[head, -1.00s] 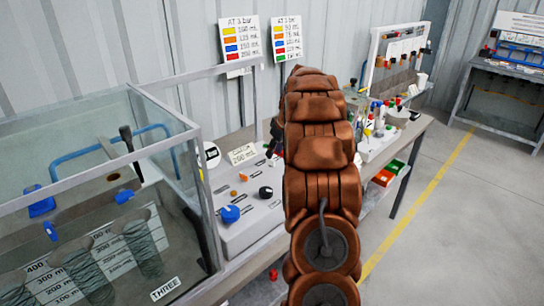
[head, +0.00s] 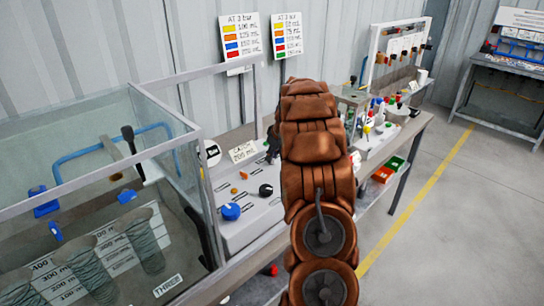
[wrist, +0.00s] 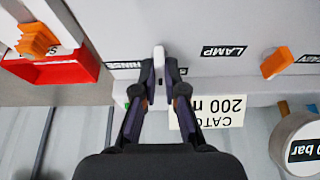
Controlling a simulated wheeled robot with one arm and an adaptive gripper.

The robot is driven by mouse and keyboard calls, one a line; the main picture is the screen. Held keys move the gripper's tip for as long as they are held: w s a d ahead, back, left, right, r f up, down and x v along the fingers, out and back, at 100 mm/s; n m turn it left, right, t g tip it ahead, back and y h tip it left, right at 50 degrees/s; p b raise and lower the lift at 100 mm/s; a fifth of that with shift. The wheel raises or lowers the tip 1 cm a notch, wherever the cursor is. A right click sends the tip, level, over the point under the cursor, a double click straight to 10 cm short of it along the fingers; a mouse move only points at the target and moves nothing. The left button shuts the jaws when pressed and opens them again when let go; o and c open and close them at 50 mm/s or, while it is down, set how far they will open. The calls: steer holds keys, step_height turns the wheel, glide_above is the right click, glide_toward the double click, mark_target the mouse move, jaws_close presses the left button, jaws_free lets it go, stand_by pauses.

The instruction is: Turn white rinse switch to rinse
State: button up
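The white rinse switch (wrist: 158,58) is a short, pale lever at the top centre of the wrist view. The upside-down RINSE label (wrist: 125,65) is just left of it, partly covered by a finger. My gripper (wrist: 160,72) has its two dark fingertips on either side of the switch, with narrow gaps; I cannot tell if either touches it. In the head view my gripper (head: 273,146) is a small dark shape at the back of the grey control panel (head: 245,225), mostly hidden by my brown arm. The switch is not distinguishable there.
An orange knob (wrist: 277,62) and a LAMP label (wrist: 223,52) lie right of the switch. A CATCH 200 card (wrist: 212,112) stands close to the fingers. A glass tank (head: 90,110) borders the panel.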

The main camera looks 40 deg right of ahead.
jaws_close()
steer(key=shift+a+f+m+h+b, duration=0.1)
steer(key=shift+m+h+b, duration=0.3)
steer(key=shift+m, duration=0.3)
steer(key=shift+m+h+b, duration=0.4)
steer(key=shift+m+b, duration=0.05)
steer(key=shift+m, duration=0.75)
steer(key=m, duration=0.2)
steer(key=shift+m+g+h+b, duration=0.35)
steer(key=shift+m+g+h, duration=0.05)
steer(key=m+g+h+b, duration=0.1)
steer(key=m+b, duration=0.1)
steer(key=m, duration=0.2)
steer(key=shift+w+m+h+b, duration=0.1)
steer(key=shift+m+h+b, duration=0.2)
steer(key=shift+m+b, duration=0.3)
steer(key=shift+a+g, duration=0.1)
steer(key=shift+g, duration=0.2)
